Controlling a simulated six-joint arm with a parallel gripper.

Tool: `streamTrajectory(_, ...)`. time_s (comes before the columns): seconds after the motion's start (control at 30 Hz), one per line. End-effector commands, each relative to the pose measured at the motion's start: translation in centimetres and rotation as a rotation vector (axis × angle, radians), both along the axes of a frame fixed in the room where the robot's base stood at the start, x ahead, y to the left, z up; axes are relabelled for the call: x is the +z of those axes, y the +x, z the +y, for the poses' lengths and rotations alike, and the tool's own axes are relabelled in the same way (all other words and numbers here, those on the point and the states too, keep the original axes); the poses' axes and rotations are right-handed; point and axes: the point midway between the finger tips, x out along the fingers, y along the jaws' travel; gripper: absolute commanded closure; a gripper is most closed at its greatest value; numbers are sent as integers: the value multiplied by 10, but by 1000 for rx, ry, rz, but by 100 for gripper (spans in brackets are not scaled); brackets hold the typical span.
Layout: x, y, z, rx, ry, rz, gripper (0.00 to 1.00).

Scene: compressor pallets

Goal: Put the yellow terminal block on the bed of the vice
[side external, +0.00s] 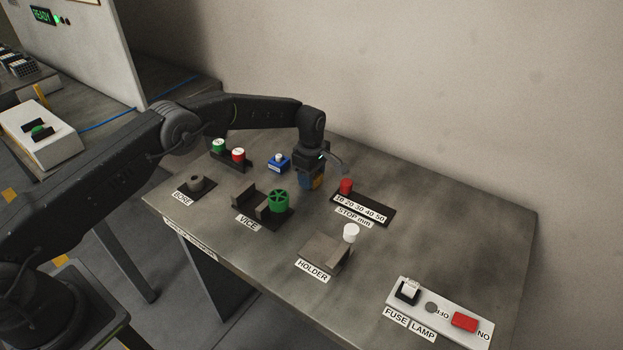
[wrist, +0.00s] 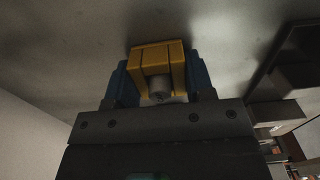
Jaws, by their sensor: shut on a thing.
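The yellow terminal block (wrist: 157,58) is between the two blue fingertips of my gripper (wrist: 160,80) in the wrist view. A round grey screw-like part shows on its near face.
A blue block with a white knob (side external: 279,163) stands left of my gripper. The red stop (side external: 346,186) on its scale is close at the right. The holder (side external: 326,252) with a white knob stands in front.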

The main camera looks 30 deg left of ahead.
Motion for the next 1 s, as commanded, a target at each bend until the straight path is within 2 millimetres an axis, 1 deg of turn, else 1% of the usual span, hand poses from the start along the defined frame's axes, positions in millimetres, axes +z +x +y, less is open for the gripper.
streamTrajectory(0.27,1,0,0,0,0,-1,75)
streamTrajectory(0.37,5,1,0,0,0,-2,75)
streamTrajectory(0.53,18,1,0,1,1,-2,75)
streamTrajectory(0.73,42,1,0,2,2,-1,75)
streamTrajectory(0.97,58,-10,26,5,2,1,75)
streamTrajectory(1.0,63,-12,34,5,2,0,75)
